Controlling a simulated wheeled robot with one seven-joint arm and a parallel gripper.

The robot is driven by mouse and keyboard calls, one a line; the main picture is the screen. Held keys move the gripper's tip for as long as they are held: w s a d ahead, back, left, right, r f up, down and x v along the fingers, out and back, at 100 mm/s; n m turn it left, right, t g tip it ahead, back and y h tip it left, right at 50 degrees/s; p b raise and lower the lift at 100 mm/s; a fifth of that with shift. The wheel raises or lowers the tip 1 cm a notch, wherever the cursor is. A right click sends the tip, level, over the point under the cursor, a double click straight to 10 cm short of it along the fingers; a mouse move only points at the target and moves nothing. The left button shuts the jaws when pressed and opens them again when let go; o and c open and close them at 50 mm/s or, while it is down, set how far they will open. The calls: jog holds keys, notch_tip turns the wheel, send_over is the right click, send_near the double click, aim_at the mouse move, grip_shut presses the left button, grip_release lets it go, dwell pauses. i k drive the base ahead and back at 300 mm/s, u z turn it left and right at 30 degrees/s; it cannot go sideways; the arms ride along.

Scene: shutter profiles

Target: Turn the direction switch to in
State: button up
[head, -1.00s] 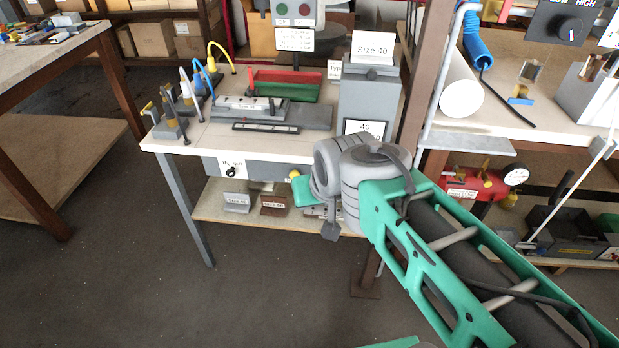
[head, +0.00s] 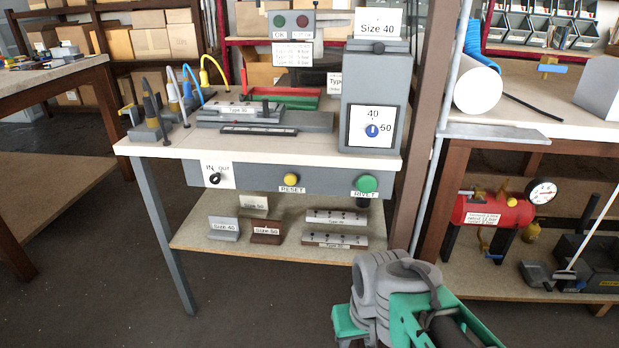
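The direction switch (head: 214,179) is a small black knob on a white plate marked IN and OUT. It sits at the left end of the grey front panel (head: 330,182) under the tabletop. Which way its pointer faces is too small to tell. My arm, green and grey, shows at the bottom right, below and to the right of the panel, well apart from the switch. My gripper's fingers cannot be made out.
The panel also carries a yellow RESET button (head: 291,179) and a green button (head: 367,184). A lower shelf (head: 200,238) holds several labelled blocks. A brown post (head: 420,130) stands right of the bench. The floor in front of the switch is clear.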

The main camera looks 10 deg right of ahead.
aim_at(215, 179)
jog(key=u, duration=2.45)
jog(key=i, duration=0.9)
jog(key=z, duration=0.25)
